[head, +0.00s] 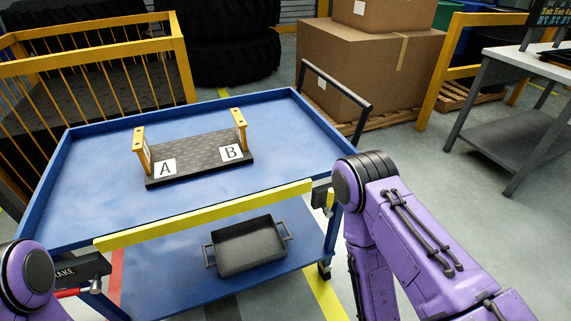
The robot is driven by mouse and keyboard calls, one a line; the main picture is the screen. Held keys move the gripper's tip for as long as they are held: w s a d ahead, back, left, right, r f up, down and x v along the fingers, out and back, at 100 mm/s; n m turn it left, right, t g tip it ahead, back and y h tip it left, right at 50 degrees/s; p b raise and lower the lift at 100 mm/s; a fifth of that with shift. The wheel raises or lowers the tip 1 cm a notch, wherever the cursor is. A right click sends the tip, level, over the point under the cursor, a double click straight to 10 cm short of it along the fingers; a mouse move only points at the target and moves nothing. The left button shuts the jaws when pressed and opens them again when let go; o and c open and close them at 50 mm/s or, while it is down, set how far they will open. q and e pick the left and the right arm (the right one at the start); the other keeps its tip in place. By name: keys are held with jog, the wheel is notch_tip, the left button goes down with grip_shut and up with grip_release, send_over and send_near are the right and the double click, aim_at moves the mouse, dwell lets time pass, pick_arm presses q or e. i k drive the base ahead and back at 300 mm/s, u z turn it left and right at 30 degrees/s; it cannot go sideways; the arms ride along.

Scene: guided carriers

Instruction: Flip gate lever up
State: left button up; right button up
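A blue cart (275,109) stands in front of me. A yellow bar (205,217), which looks like its gate, runs along the near edge of the top deck. At the bar's right end is a small dark bracket with a yellow piece (322,197); it may be the gate lever, but I cannot tell its position. At the lower left a dark plate with letters ending in "AKE" (88,268) has a red handle (70,293) beside it, partly behind my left arm. Only upper parts of my purple arms show; both grippers are out of view.
A dark tray with yellow posts (200,156) and A and B labels sits on the top deck. A black handled pan (250,246) lies on the lower shelf. Yellow railings (98,52), cardboard boxes (362,60) and a grey table (535,70) stand around. Floor at right is clear.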

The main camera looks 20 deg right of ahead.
aim_at(327, 212)
jog(key=u, duration=0.5)
jog(key=k, duration=1.2)
jog(key=z, duration=0.65)
jog(key=i, duration=1)
jog(key=z, duration=0.95)
